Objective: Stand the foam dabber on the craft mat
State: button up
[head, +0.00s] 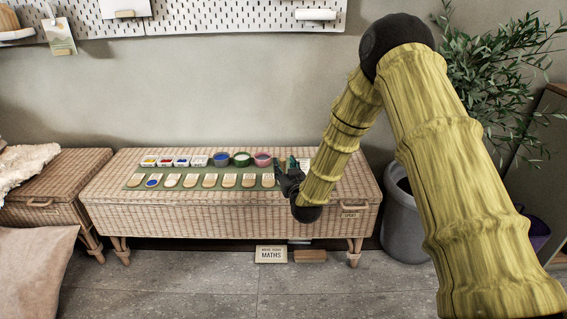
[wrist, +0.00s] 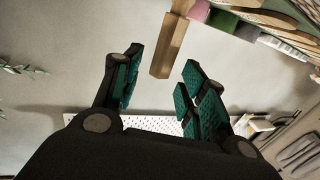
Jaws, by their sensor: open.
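The green craft mat (head: 217,170) lies on the wicker bench, with a row of rounded wooden pieces along its front. My gripper (head: 285,170) is at the mat's right end in the head view, in front of the wall. In the wrist view my gripper (wrist: 158,70) is open, its teal-padded fingers spread. A slim wooden piece (wrist: 168,48), which may be the foam dabber's handle, shows between the fingertips. No foam can be made out.
Blue (head: 221,159), green (head: 242,159) and pink (head: 263,159) pots and several small paint trays (head: 165,161) line the mat's back. A grey bin (head: 402,225) stands right of the wicker bench (head: 190,222). A maths sign (head: 271,254) is on the floor.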

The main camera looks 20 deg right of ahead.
jog(key=s+p, duration=0.2)
jog(key=s, duration=0.8)
jog(key=s+a+f+g, duration=0.3)
jog(key=s+f+g, duration=0.6)
jog(key=s+f, duration=1.2)
jog(key=s+f+g, duration=0.3)
jog(key=s, duration=0.6)
jog(key=s+f+g, duration=0.3)
jog(key=s+f, duration=0.1)
jog(key=s, duration=0.6)
jog(key=s+f+g, duration=0.3)
jog(key=s+f, duration=0.1)
jog(key=s, duration=0.5)
jog(key=shift+s+y, duration=0.3)
jog(key=shift+s, duration=0.05)
notch_tip(320, 180, up, 34)
jog(key=p, duration=3.3)
jog(key=shift+f+p, duration=0.2)
jog(key=shift+p, duration=0.15)
